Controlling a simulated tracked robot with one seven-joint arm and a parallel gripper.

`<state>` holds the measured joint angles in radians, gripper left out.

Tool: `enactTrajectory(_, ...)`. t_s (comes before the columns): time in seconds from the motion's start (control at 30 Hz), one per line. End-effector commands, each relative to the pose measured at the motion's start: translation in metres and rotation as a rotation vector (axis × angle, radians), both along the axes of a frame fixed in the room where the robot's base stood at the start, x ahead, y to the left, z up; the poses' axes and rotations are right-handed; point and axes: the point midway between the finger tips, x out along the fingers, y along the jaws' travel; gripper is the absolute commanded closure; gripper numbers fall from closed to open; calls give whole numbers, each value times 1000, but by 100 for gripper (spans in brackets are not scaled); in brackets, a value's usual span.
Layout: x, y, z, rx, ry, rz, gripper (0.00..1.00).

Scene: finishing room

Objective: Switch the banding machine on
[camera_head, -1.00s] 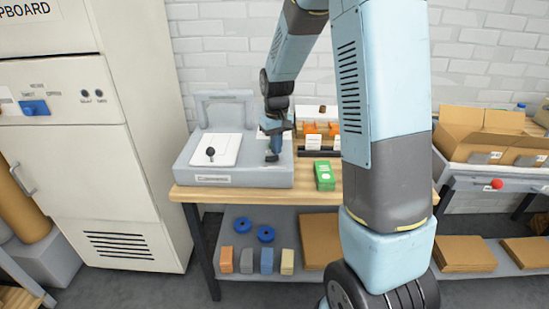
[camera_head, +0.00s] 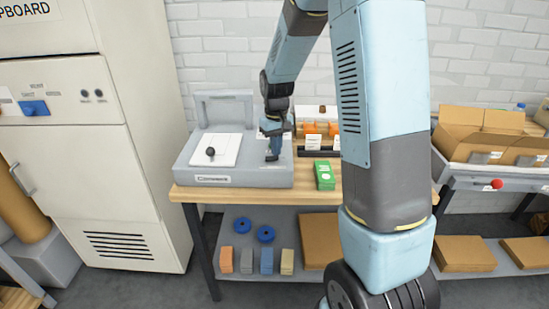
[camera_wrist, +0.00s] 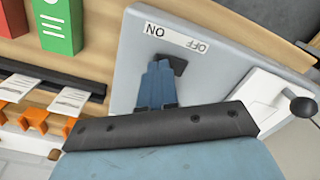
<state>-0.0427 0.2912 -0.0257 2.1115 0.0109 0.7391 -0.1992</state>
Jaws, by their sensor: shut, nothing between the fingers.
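The banding machine is a low grey box (camera_head: 240,180) on the left end of the wooden bench, with a hoop at the back and a white plate with a black-knobbed lever (camera_head: 210,152). In the wrist view its top bears a white label (camera_wrist: 177,39) reading ON on the left and OFF on the right, upside down. A dark switch piece (camera_wrist: 179,64) sits below the label. My gripper (camera_head: 272,157) is shut and empty, pointing down at the machine's right part. In the wrist view its blue fingertips (camera_wrist: 160,65) are right beside the switch, partly covering it. I cannot tell whether they touch, or the switch position.
A green box (camera_head: 324,175) stands on the bench to the machine's right. Behind it are a black bar (camera_head: 318,153) and orange items (camera_head: 311,128). A tall cream cabinet (camera_head: 100,170) stands at the left. Open cardboard boxes (camera_head: 484,136) are at the right.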

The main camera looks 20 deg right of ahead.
Motion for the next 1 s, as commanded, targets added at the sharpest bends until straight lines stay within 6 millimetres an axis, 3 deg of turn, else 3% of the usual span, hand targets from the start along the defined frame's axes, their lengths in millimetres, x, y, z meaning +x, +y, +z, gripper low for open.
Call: enactTrajectory(1.0, 0, 1, -13, 0, 1, 1, 100)
